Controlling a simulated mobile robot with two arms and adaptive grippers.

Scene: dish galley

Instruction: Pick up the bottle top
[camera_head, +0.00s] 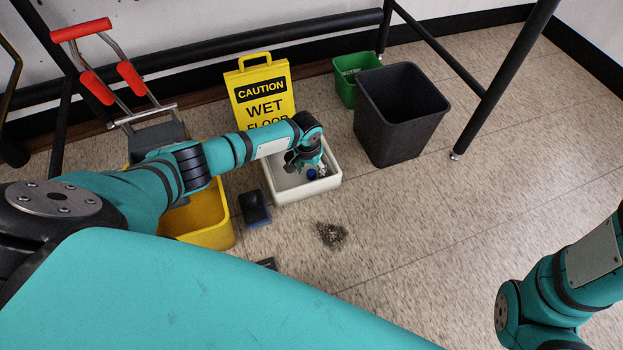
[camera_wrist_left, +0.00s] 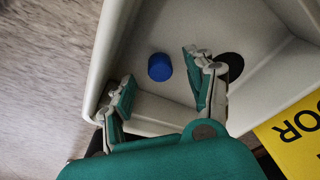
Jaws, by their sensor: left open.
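The bottle top is a small blue cap (camera_head: 311,174) lying on the floor of a white basin (camera_head: 305,189). In the left wrist view the blue cap (camera_wrist_left: 160,67) stands clear of the basin walls (camera_wrist_left: 108,40). My left gripper (camera_head: 303,163) reaches down into or just over the basin, right beside the cap in the head view. In the left wrist view its two fingers (camera_wrist_left: 161,87) are spread and empty, with the cap showing just past the gap between the tips. My right gripper is out of view; only part of that arm shows at the right.
A black drain hole (camera_wrist_left: 232,66) is in the basin floor. A yellow caution sign (camera_head: 262,93) stands behind the basin, a dark bin (camera_head: 398,115) and a green bin (camera_head: 347,82) to its right, a yellow bucket (camera_head: 215,232) to its left. A dirt patch (camera_head: 331,235) lies on open floor in front.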

